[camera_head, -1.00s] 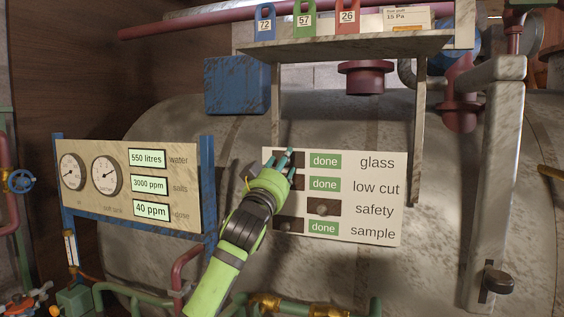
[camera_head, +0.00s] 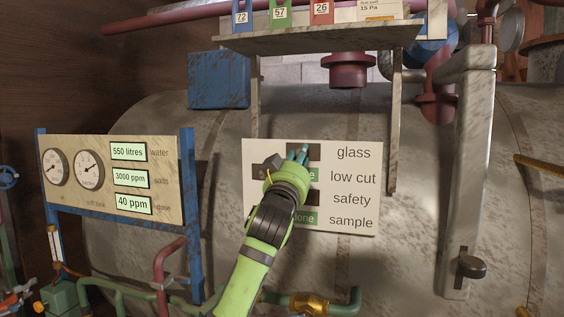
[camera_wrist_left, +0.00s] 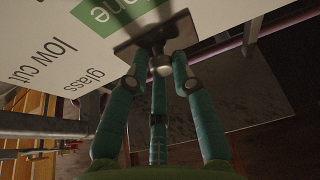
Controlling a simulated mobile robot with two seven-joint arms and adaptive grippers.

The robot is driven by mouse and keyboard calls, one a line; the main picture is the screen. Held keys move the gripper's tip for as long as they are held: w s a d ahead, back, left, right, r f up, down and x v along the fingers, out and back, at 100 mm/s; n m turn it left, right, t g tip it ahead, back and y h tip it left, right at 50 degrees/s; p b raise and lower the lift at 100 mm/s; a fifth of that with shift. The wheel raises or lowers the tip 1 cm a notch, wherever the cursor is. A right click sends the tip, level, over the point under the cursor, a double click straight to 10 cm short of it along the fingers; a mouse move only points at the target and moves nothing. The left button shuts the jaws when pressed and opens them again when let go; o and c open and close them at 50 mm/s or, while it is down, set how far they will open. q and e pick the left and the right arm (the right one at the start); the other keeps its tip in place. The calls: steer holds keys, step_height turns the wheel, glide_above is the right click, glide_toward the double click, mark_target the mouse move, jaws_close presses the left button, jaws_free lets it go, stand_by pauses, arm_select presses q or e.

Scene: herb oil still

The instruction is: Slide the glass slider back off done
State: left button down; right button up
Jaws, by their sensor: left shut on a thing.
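The white slider panel (camera_head: 360,210) has rows for glass, low cut, safety and sample. The dark glass slider (camera_head: 315,150) lies in the top row, where its green done patch is not visible. My left gripper (camera_head: 300,153) reaches up over the panel, with its teal fingertips shut on this slider. In the left wrist view the closed fingers (camera_wrist_left: 162,60) meet at the dark slider plate (camera_wrist_left: 182,30); the knob between them is mostly hidden. The low cut row shows part of a green done patch (camera_head: 312,174). My right gripper is not in view.
A gauge board (camera_head: 110,205) in a blue frame stands left of the panel. A shelf (camera_head: 320,40) with numbered tags hangs above, its post right of the panel. A large tank (camera_head: 420,220) lies behind. Pipes run below, and a pale lever arm (camera_head: 465,180) stands at the right.

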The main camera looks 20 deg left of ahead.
arm_select(q)
steer(key=shift+s+r, duration=0.2)
steer(key=shift+r, duration=0.25)
steer(key=c, duration=1.1)
jaws_free()
steer(key=shift+d, duration=0.1)
steer(key=shift+f, duration=0.1)
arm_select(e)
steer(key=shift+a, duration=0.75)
arm_select(q)
steer(key=shift+f, duration=0.1)
